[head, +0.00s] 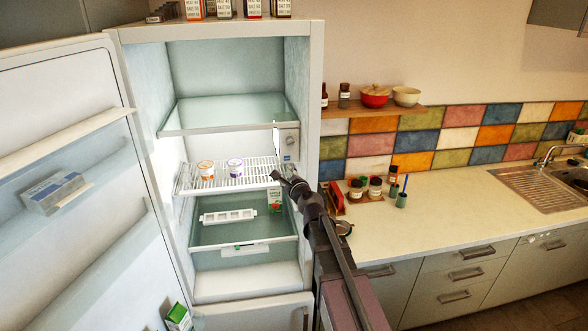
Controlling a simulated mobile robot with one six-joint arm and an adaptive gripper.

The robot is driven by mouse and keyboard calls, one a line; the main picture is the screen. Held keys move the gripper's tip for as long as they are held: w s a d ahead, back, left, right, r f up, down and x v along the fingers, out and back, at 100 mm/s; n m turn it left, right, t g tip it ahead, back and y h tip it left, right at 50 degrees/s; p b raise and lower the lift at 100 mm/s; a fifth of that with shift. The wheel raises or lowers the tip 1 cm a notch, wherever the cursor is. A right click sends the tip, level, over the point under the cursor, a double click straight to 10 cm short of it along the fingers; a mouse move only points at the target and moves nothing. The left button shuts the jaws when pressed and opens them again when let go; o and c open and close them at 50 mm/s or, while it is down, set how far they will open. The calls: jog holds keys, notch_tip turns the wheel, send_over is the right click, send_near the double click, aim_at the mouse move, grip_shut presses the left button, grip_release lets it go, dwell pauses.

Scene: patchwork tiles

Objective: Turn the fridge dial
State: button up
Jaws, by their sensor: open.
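The fridge (312,130) stands with its door (60,120) wide open to the left. The dial (290,140) is on a white control box on the inner right wall, just below the upper glass shelf and above the wire shelf. My gripper (279,177) is in front of the fridge opening at about wire shelf height. In the picture it is below and slightly left of the dial, and apart from it. Its jaws look small and dark; they are open and hold nothing visible. The dial is not covered by my arm.
A box (55,192) sits in the door rack. The counter (440,212) with jars (375,188) is to the right.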

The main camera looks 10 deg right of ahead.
jog(key=s+a+f+n+g+y+b, duration=0.15)
jog(key=s+f+n+g+b, duration=0.3)
jog(key=s+f+n, duration=0.5)
jog(key=s+a+f+n+g+y+b, duration=0.1)
jog(key=s+a+f+n+g+b, duration=0.35)
jog(key=f, duration=0.75)
jog(key=s+d+f+n+g+h+b, duration=0.3)
jog(key=s+d+f+n+g, duration=0.1)
jog(key=s, duration=0.4)
jog(key=s+d+f+n+g+h+b, duration=0.3)
jog(key=s+d+f+n+b, duration=0.1)
jog(key=s+f, duration=0.4)
jog(key=shift+s+d+f+n+g+b, duration=0.3)
jog(key=shift+s+d+f+n+g, duration=0.1)
jog(key=shift+d+f+n, duration=0.4)
